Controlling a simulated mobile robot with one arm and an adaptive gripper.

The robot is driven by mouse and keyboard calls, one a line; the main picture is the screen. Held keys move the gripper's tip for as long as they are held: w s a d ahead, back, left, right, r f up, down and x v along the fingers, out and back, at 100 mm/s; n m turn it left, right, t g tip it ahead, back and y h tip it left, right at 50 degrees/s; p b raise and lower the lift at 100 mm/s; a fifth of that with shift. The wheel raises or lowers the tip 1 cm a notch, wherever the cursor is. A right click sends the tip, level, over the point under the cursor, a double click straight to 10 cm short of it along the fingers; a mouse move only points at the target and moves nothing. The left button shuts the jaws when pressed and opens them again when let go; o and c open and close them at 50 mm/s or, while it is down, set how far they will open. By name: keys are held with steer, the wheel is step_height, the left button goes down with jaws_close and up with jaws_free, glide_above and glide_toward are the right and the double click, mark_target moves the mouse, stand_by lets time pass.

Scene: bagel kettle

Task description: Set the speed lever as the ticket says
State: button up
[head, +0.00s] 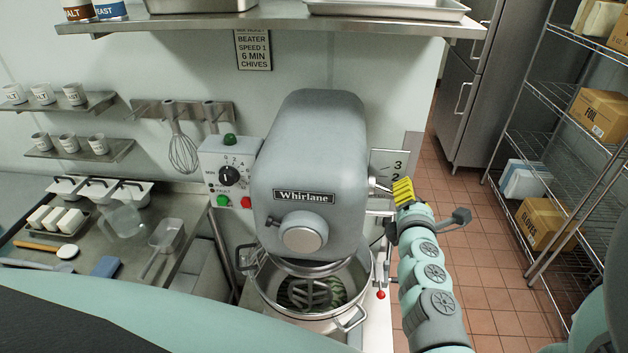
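The grey Whirlane mixer (316,165) stands in the middle. A speed plate (392,160) on its right side shows 3 and 2; anything lower is hidden. A short metal lever (377,185) sticks out from the mixer's side by the plate, its outer end hidden at my gripper. My gripper (403,190), with yellow ribbed fingers, is right at the lever's end; I cannot tell whether it touches or grips it. The ticket (254,50) on the wall reads BEATER, SPEED 1, 6 MIN, CHIVES; its top line is partly cut off by the shelf.
The steel bowl (268,290) under the mixer holds a beater and green bits. A red-knobbed lever (380,295) is low at right. A control box (230,175) with a black dial is left of the mixer. A wire rack (540,150) stands right, beyond open tiled floor (480,260).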

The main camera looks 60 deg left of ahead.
steer(key=shift+s+a+f, duration=0.1)
steer(key=shift+s+a, duration=0.05)
steer(key=shift+s, duration=0.05)
steer(key=o, duration=1.4)
steer(key=shift+o, duration=0.2)
steer(key=v, duration=1.2)
